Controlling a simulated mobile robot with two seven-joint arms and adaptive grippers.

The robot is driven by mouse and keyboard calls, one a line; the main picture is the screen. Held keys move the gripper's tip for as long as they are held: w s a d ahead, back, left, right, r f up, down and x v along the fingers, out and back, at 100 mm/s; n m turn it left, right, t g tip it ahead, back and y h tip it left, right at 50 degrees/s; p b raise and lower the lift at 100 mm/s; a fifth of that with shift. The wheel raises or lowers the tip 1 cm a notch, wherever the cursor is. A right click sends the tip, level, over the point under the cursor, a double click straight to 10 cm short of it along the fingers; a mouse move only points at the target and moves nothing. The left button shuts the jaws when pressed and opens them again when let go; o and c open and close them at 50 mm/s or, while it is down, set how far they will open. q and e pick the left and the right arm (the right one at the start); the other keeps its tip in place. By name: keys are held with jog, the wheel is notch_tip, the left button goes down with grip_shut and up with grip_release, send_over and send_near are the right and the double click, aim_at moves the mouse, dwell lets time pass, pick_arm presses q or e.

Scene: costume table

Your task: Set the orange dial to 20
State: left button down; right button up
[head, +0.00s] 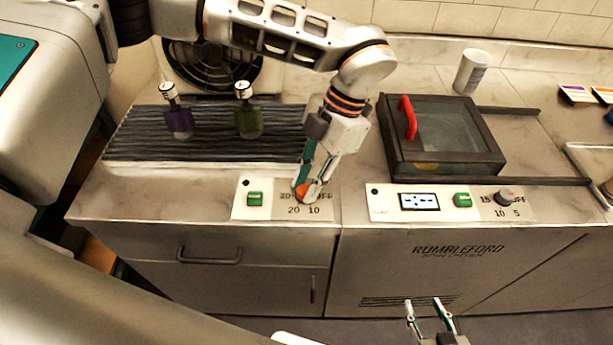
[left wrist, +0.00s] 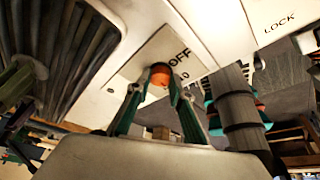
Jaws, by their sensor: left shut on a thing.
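The orange dial (head: 307,189) is on the white control panel at the front edge of the counter, with the marks 20, 10 and OFF around it. My left gripper (head: 305,192) reaches down from above and is shut on the dial. In the left wrist view the orange dial (left wrist: 159,78) sits between the two green fingertips, with OFF printed beside it. The dial's pointer is hidden by the fingers, so its setting cannot be told. My right gripper (head: 424,304) is low in front of the counter, its two fingers apart and empty.
A green button (head: 255,198) is left of the dial. Two bottles, purple (head: 179,121) and green (head: 248,121), stand on the dark ribbed mat. A dark lidded box with a red handle (head: 408,117) and a second panel with a black dial (head: 503,197) are to the right.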

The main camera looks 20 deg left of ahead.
pick_arm(q)
jog(key=shift+s+m+t+y+p, duration=0.1)
jog(key=shift+m+t+y+p, duration=0.35)
jog(key=shift+m, duration=1.15)
jog(key=c, duration=1.8)
grip_release()
jog(key=v, duration=1.2)
jog(key=shift+s, duration=0.1)
jog(key=shift+s, duration=0.1)
